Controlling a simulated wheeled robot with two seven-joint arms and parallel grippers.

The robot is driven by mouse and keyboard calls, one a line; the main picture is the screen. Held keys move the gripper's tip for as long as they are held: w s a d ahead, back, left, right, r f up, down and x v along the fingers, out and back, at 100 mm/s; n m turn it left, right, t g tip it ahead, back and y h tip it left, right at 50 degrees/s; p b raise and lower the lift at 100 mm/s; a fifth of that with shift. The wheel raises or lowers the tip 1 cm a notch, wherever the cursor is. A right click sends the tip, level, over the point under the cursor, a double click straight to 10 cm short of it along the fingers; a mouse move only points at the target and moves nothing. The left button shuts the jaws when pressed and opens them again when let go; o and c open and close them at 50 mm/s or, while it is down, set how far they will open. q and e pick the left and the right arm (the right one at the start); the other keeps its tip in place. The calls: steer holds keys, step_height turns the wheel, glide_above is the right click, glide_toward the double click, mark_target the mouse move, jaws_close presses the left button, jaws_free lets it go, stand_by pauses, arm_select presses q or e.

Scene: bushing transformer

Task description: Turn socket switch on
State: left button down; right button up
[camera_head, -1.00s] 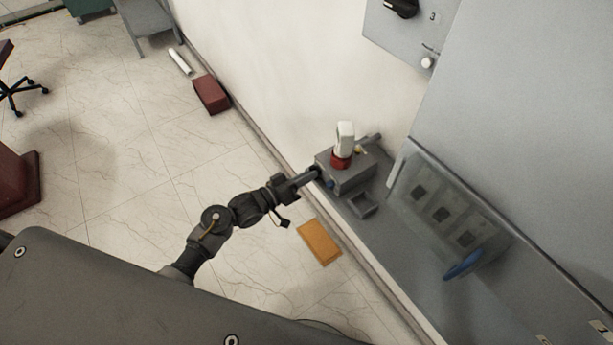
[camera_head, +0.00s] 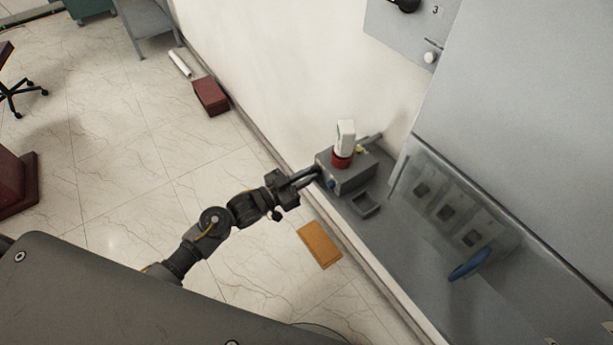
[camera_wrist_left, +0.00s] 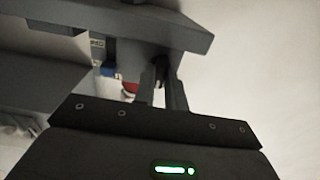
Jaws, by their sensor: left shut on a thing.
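The socket is a grey box (camera_head: 350,182) with a red collar (camera_head: 341,161) and a white plug (camera_head: 346,138) standing upright in it. It is fixed near the wall. My left gripper (camera_head: 318,172) reaches the box's left side, and its fingertips close on a small dark switch there. In the left wrist view the two fingers (camera_wrist_left: 162,75) meet the dark switch (camera_wrist_left: 161,66) on the underside of the grey box (camera_wrist_left: 150,22). The switch is mostly hidden by the fingers. A blue part (camera_wrist_left: 109,70) and a red part (camera_wrist_left: 130,88) show beside them. My right gripper is out of view.
A small open grey tray (camera_head: 365,204) sits by the box. A control panel (camera_head: 412,28) is above. An orange block (camera_head: 319,245) lies on the floor below my arm.

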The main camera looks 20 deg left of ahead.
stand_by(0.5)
arm_select(q)
steer(key=c, duration=1.4)
jaws_free()
steer(key=shift+c, duration=0.2)
steer(key=b+v, duration=0.2)
steer(key=v, duration=0.8)
steer(key=shift+s+a+b, duration=0.25)
steer(key=shift+s+b, duration=0.05)
